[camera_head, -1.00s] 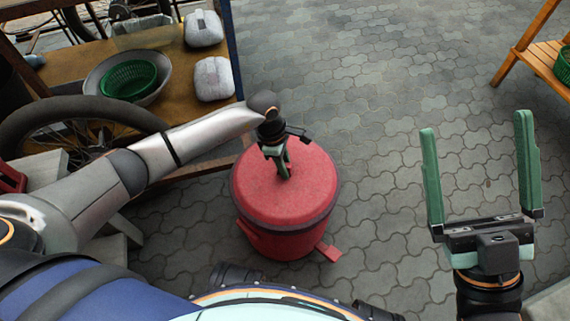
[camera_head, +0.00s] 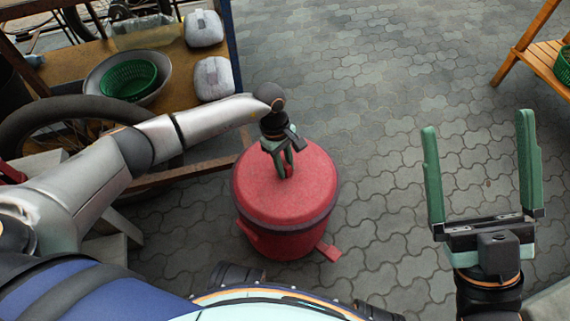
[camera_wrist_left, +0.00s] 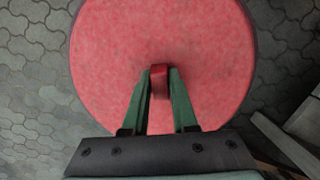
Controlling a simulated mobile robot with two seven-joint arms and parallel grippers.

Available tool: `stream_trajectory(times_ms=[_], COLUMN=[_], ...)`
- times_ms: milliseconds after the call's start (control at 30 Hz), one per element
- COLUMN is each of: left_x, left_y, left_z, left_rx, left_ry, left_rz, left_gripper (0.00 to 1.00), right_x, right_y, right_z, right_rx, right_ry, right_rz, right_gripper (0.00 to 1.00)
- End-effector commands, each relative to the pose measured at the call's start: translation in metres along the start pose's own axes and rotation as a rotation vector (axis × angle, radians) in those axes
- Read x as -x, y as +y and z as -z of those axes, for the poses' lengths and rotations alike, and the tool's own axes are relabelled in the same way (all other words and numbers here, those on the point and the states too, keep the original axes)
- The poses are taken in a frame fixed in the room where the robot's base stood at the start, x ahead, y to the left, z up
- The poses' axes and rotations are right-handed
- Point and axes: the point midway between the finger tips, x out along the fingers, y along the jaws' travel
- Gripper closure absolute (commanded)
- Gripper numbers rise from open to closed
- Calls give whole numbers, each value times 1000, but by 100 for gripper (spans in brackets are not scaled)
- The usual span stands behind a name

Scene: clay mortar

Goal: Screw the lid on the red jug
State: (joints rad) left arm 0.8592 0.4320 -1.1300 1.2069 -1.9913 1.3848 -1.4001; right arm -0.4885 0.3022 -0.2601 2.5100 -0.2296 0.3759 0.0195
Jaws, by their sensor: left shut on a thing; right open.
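The red jug (camera_head: 265,236) stands on the paving in front of me, with a red protruding piece low at its right side. Its round red lid (camera_head: 305,198) sits on top, with a dark rim band below it. My left gripper (camera_head: 286,176) comes down from above and is shut on the lid's small red knob near the middle. In the left wrist view the gripper (camera_wrist_left: 160,75) has its green fingers on both sides of the knob (camera_wrist_left: 160,84). Whether the threads are engaged cannot be seen. My right gripper (camera_head: 480,130) is open and empty, at the right over the paving.
A wooden table (camera_head: 66,66) at the upper left holds a metal bowl (camera_head: 91,82) with a green basket (camera_head: 129,79) and two pale packages (camera_head: 213,78). A wheel (camera_head: 40,118) stands before it. A wooden shelf (camera_head: 540,60) stands at upper right. The paving between is clear.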

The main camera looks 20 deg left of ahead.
Motion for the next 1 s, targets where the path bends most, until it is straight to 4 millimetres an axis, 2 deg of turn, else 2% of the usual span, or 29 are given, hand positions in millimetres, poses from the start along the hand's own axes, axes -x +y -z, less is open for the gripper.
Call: stream_trajectory(times_ms=[1000], left_x=[-3], left_y=[0], left_z=[0], left_rx=[-660], left_ry=[-4], left_rz=[140], left_gripper=[100], right_x=[1], right_y=[-2], right_z=[0], right_rx=[3], right_ry=[-1], right_rz=[10], right_gripper=[0])
